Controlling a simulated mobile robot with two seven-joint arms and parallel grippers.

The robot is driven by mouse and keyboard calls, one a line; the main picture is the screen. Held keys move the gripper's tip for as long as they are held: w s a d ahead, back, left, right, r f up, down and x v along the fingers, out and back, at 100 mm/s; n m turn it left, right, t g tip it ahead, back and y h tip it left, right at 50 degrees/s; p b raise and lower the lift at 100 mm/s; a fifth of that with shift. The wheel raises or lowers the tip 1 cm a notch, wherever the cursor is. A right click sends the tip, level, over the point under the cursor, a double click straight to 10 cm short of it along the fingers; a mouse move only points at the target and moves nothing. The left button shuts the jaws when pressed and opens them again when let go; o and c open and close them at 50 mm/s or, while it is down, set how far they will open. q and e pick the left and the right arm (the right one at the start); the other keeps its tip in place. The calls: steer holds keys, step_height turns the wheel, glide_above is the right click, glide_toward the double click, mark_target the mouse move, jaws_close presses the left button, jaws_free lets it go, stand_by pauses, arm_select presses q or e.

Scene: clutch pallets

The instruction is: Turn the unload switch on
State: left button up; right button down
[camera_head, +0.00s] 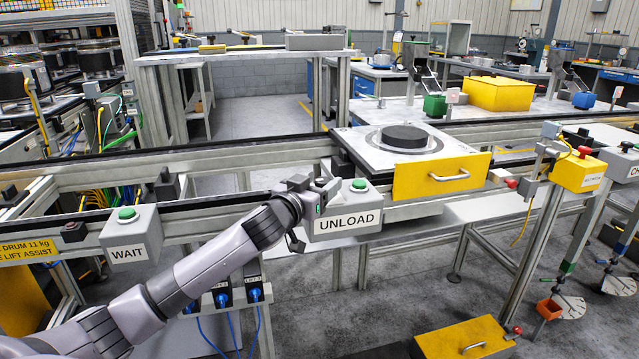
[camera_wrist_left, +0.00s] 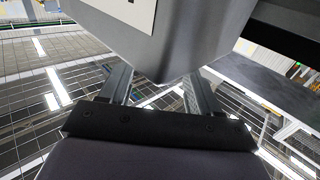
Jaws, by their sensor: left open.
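The unload switch is a grey box (camera_head: 348,204) with a white UNLOAD label on its front and a green button (camera_head: 360,184) on top. It is mounted at the front of the conveyor rail, left of the yellow-fronted pallet. My left gripper (camera_head: 316,194) is at the left side of this box, close to it. In the left wrist view my two fingers (camera_wrist_left: 160,88) are apart, with the grey box (camera_wrist_left: 185,35) large just beyond them. Whether they touch it cannot be told. The green button is not visible in that view. My right gripper is not in view.
A similar WAIT box (camera_head: 131,240) with a green button stands further left. A pallet (camera_head: 440,176) with a yellow front and handle carries a dark disc (camera_head: 405,137) right behind the switch. A yellow box (camera_head: 578,172) with a red button is at the right.

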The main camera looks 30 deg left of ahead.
arm_select(q)
steer(key=c, duration=1)
